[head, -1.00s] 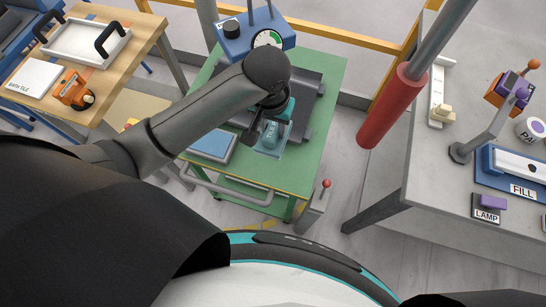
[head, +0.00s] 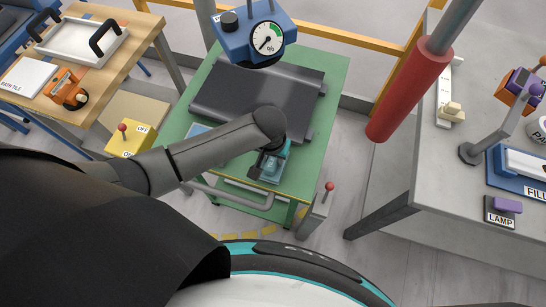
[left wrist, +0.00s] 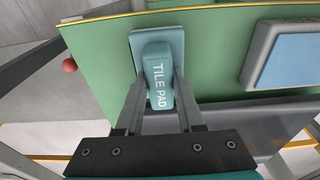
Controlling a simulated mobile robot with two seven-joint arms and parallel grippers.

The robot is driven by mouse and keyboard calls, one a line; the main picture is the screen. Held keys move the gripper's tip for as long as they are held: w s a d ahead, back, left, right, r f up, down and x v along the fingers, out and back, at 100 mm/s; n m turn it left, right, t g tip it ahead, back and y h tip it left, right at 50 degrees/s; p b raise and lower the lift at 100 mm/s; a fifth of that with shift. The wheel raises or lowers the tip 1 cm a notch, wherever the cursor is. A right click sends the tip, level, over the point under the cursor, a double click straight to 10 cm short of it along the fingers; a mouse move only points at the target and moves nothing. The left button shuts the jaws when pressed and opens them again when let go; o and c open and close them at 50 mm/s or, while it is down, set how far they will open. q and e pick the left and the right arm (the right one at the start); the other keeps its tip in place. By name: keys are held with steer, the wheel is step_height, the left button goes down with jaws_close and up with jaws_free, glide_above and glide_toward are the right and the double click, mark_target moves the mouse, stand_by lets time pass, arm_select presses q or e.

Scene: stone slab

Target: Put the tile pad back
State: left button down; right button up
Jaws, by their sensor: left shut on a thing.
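The tile pad (left wrist: 158,78) is a teal block lettered TILE PAD in the left wrist view, with a flat teal plate (left wrist: 143,38) under it. My left gripper (left wrist: 159,92) is shut on the block, one finger along each side. In the head view the left gripper (head: 271,152) is over the front part of the green table (head: 318,140), and its wrist partly covers the tile pad (head: 268,172). I cannot tell whether the pad touches the tabletop. My right gripper is not in view.
A blue panel in a grey frame (left wrist: 262,35) sits beside the pad. A dark grey slab (head: 235,95) lies behind it, under a blue dial unit (head: 238,45). A red-padded post (head: 410,95) and a grey bench (head: 430,175) stand right. A red-knobbed lever (head: 328,187) stands at the table's front right.

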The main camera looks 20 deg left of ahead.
mark_target(271, 163)
arm_select(q)
steer(key=shift+f, duration=0.1)
steer(key=c, duration=0.5)
jaws_free()
steer(key=r+p, duration=0.1)
steer(key=r, duration=0.3)
steer(key=s+r+p, duration=0.1)
steer(key=r, duration=0.3)
steer(key=r+p, duration=0.1)
steer(key=r, duration=0.3)
steer(key=shift+s+r+p, duration=0.15)
steer(key=shift+s+p, duration=0.05)
steer(key=shift+p, duration=0.1)
